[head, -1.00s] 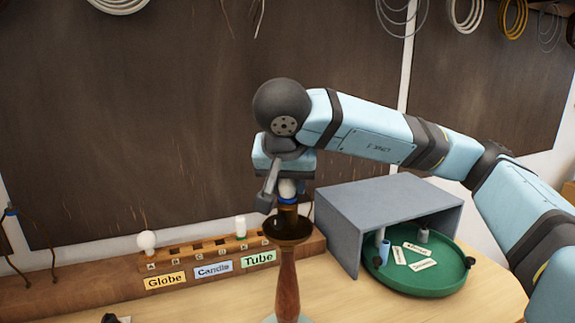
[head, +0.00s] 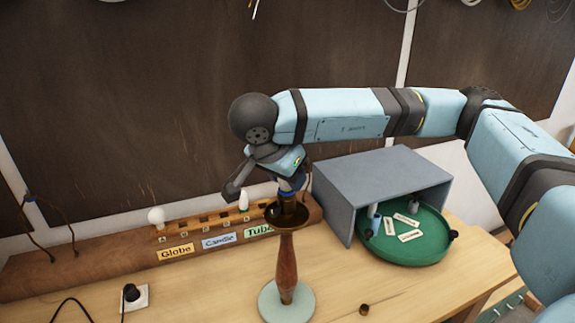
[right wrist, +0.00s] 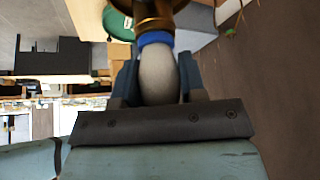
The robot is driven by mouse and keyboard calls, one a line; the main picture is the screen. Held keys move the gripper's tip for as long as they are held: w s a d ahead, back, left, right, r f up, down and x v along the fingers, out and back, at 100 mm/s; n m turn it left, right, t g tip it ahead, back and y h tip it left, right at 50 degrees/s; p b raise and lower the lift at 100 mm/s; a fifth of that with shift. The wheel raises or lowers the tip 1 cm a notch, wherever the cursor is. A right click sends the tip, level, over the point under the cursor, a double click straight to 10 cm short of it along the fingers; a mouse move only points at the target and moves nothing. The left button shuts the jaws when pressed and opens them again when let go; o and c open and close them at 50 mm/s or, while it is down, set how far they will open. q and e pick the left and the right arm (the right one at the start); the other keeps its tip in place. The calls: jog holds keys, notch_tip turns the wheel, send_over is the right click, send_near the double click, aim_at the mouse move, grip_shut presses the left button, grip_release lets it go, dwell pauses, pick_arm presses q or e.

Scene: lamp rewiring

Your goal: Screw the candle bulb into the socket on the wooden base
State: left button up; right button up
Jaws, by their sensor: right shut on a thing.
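The wooden base (head: 286,265) is a turned red-brown column on a pale green foot, with a dark cup and a socket (head: 288,203) at its top. My right gripper (right wrist: 158,85) is shut on the candle bulb (right wrist: 157,72), a whitish bulb with a blue collar. In the right wrist view the bulb's collar end meets the brassy socket; I cannot tell how deep it sits. In the head view the right gripper (head: 289,188) is just above the socket and hides most of the bulb. My left gripper is not in view.
A wooden rack with Globe, Candle and Tube labels (head: 219,241) holds a round bulb (head: 157,217) and a white bulb (head: 243,201). A grey open box (head: 380,178) covers part of a green tray (head: 405,255). A small brass piece (head: 364,309) and a plug on a socket plate (head: 137,297) lie in front.

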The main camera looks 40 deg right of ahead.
jog(key=r+m+g+p, duration=0.1)
jog(key=m+p, duration=0.1)
jog(key=p, duration=0.1)
jog(key=shift+r+m+g, duration=0.1)
jog(key=shift+m+g, duration=0.2)
jog(key=shift+m, duration=0.1)
jog(key=shift+f+m+g+p, duration=0.35)
jog(key=shift+m+g+p, duration=0.05)
jog(key=shift+m, duration=0.4)
jog(key=shift+s+f+m+g+b, duration=0.15)
jog(key=shift+m+g, duration=0.1)
jog(key=shift+m, duration=0.3)
jog(key=shift+w+f+m+g+b, duration=0.15)
jog(key=shift+m+g, duration=0.1)
jog(key=shift+m, duration=0.3)
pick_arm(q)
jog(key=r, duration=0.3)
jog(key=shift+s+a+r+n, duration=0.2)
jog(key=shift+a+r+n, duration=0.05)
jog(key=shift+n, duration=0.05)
pick_arm(e)
jog(key=shift+s+r, duration=0.1)
